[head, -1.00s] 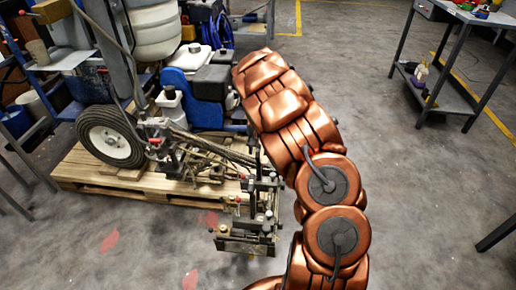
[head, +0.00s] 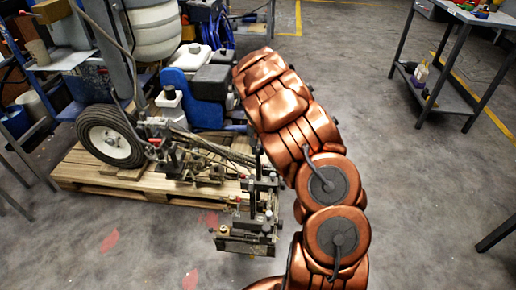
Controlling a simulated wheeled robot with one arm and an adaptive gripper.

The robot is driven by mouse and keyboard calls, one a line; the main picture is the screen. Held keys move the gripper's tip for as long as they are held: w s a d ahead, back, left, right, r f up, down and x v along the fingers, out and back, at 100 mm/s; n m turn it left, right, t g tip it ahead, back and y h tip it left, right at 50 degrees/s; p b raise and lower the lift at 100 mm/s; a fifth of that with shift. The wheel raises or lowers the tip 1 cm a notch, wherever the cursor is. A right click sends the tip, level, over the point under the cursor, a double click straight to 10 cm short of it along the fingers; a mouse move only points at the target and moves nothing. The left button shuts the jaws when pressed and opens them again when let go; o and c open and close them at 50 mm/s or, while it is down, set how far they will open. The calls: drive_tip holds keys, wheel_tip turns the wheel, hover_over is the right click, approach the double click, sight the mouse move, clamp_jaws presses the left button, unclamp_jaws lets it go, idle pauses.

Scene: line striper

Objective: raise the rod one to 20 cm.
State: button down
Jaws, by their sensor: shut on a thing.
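The line striper (head: 190,150) stands on a wooden pallet at the left, with a wheel, a blue engine part and a frame of metal bars. A dark bracket assembly with upright rods (head: 270,195) reaches out from its front, over the floor beyond the pallet edge. I cannot tell which of these rods is rod one, nor its height. My copper arm passes just right of this assembly and covers part of the machine. My gripper's fingers do not show; the arm hides them or they lie outside the picture.
The pallet (head: 85,180) lies under the machine. A metal workbench (head: 450,90) with a lower shelf stands at the upper right. Shelving and buckets crowd the left edge. The grey floor between the arm and the workbench is clear.

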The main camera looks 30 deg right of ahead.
wheel_tip(320, 180, up, 7)
drive_tip(key=shift+w+f+p, duration=0.1)
drive_tip(key=shift+f+p, duration=0.05)
drive_tip(key=shift+p, duration=0.65)
drive_tip(key=c, duration=1.1)
unclamp_jaws()
drive_tip(key=shift+f, duration=0.1)
wheel_tip(320, 180, up, 12)
